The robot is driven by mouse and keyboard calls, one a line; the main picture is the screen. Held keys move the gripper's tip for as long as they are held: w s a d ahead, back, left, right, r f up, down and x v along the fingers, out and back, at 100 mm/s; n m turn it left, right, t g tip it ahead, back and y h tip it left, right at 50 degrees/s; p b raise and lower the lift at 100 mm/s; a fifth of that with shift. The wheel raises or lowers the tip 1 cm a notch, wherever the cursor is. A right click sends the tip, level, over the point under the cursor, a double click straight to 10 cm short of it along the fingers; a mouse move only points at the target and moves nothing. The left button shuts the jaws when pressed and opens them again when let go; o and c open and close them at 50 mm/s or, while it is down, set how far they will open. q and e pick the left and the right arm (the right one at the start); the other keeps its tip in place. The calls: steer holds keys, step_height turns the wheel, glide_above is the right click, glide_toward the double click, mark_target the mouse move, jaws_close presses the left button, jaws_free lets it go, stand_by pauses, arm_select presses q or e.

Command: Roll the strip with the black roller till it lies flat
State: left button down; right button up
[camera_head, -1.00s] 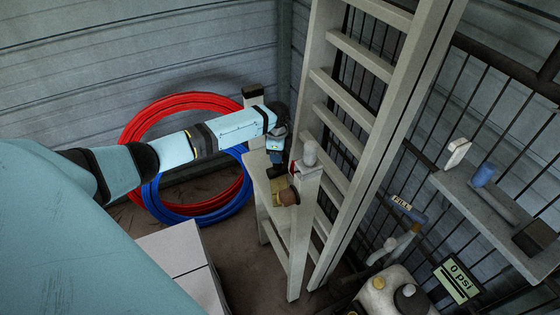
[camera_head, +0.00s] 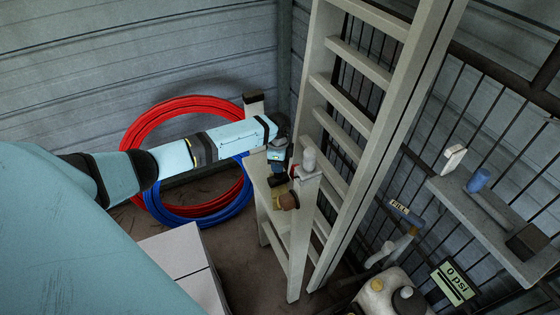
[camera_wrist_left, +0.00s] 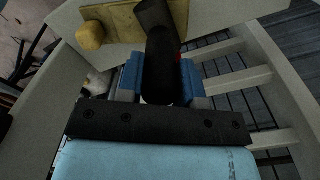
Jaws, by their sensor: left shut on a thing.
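My left gripper (camera_head: 277,167) is at the narrow wooden stand beside the ladder. In the left wrist view its two blue fingers (camera_wrist_left: 161,80) are closed on the black roller (camera_wrist_left: 160,55), a dark cylinder whose far end reaches over a yellow-tan flat piece (camera_wrist_left: 112,22). I cannot tell whether the roller touches that piece, or whether the piece is the strip. My right gripper is out of view.
The wooden stand (camera_head: 297,250) and the leaning ladder (camera_head: 400,90) are close to the gripper's right. Red (camera_head: 165,108) and blue (camera_head: 185,219) hose coils lie behind my left arm. A pale box (camera_head: 180,252) stands below it. A shelf (camera_head: 500,225) is at the right.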

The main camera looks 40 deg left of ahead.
arm_select(q)
steer(key=shift+s+d+f, duration=0.1)
steer(key=shift+s+f, duration=0.05)
steer(key=shift+s, duration=0.05)
steer(key=shift+s+d, duration=0.85)
steer(key=shift+d, duration=0.05)
steer(key=shift+s+d+r, duration=0.25)
steer(key=shift+s+d, duration=0.55)
steer(key=shift+s, duration=0.05)
steer(key=shift+f, duration=0.1)
steer(key=shift+w, duration=0.1)
steer(key=shift+w+a, duration=0.9)
steer(key=shift+a, duration=0.05)
